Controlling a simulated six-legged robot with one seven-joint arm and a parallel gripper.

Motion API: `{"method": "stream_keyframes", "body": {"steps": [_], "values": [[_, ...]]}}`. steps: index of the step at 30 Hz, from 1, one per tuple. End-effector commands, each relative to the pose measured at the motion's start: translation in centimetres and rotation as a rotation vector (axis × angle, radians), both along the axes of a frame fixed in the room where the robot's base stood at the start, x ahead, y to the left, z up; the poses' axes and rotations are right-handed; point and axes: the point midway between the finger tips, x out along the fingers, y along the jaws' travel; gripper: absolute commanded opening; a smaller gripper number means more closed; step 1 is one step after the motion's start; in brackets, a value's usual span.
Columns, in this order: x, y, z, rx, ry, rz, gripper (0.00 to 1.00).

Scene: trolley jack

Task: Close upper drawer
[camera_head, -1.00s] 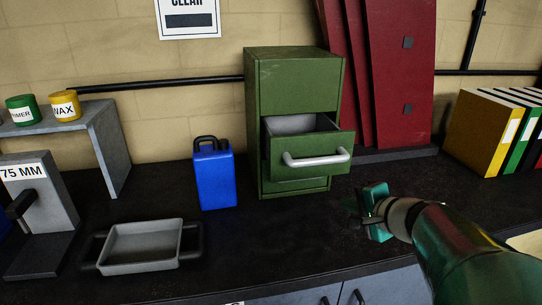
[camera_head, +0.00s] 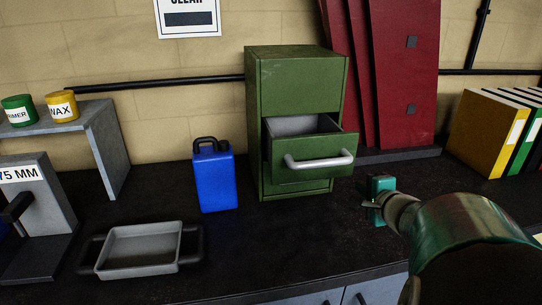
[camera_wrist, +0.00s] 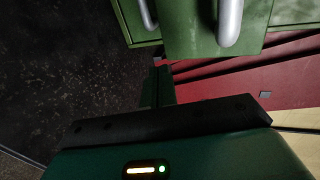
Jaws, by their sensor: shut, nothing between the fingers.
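The green cabinet (camera_head: 300,85) stands on the dark bench against the wall. Its upper drawer (camera_head: 330,170) is pulled out, with the grey inside showing and a pale bar handle (camera_head: 318,161) across its front. In the wrist view the drawer front (camera_wrist: 190,35) and its handle (camera_wrist: 230,20) are at the top, with a second handle (camera_wrist: 147,12) to their left. My gripper (camera_head: 371,205) is to the right of the drawer and a little lower, apart from it. Its fingers (camera_wrist: 158,85) are shut and empty.
A blue can (camera_head: 215,178) stands left of the cabinet and a grey tray (camera_head: 138,250) lies at front left. Red panels (camera_head: 400,75) lean behind on the right, near several binders (camera_head: 487,130). The bench before the drawer is clear.

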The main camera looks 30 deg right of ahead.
Motion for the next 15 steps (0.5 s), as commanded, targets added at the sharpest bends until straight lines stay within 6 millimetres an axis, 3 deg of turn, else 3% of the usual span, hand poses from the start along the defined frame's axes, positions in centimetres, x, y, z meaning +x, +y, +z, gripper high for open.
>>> {"method": "stream_keyframes", "body": {"steps": [6,15], "values": [[3.4,-0.9,-0.2,0.001,0.001,0.001,0.0],[4.5,-1.1,-0.2,0.001,0.001,0.001,0.0]]}}
